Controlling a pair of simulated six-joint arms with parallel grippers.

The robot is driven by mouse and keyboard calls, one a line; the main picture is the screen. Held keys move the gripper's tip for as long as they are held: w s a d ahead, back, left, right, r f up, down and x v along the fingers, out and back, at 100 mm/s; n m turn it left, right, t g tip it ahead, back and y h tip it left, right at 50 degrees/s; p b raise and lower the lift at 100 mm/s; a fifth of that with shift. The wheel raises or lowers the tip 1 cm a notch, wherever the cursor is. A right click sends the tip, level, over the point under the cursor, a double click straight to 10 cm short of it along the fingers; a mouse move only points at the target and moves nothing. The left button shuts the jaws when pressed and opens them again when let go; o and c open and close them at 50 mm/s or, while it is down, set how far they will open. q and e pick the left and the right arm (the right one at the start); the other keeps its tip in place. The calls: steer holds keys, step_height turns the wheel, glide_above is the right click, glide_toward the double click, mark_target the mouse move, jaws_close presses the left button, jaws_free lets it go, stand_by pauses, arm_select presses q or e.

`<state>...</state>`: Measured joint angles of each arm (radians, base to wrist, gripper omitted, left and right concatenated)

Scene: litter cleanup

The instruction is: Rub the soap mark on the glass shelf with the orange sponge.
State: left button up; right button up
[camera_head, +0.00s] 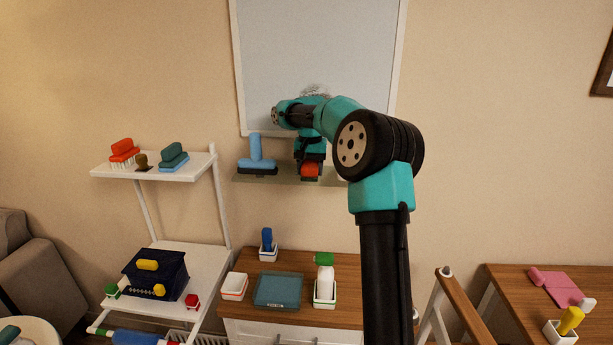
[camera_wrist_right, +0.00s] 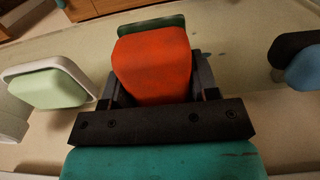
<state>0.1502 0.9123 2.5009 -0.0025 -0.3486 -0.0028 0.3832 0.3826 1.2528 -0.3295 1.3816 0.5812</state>
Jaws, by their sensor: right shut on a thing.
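My right gripper (camera_head: 311,160) is shut on the orange sponge (camera_head: 310,170). In the right wrist view the sponge (camera_wrist_right: 152,62) sits between the two dark fingers (camera_wrist_right: 152,85), with a dark green layer (camera_wrist_right: 150,24) at its far side. The sponge is over the glass shelf (camera_head: 280,176), a narrow greenish ledge on the wall. I cannot tell whether it touches the glass. Small dark specks (camera_wrist_right: 222,43) show on the shelf beside the sponge; I cannot make out the soap mark clearly. My left gripper is out of view.
A pale green, white-framed thing (camera_wrist_right: 48,86) is on the sponge's other side. A panel (camera_head: 318,50) with a grey scribble hangs above. A white rack (camera_head: 165,170) with brushes stands left; a cabinet (camera_head: 345,270) is below.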

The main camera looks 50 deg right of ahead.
steer(key=shift+w+a, duration=0.45)
steer(key=shift+w, duration=0.05)
steer(key=shift+r, duration=0.3)
steer(key=o, duration=0.8)
steer(key=c, duration=0.9)
steer(key=shift+r, duration=2.75)
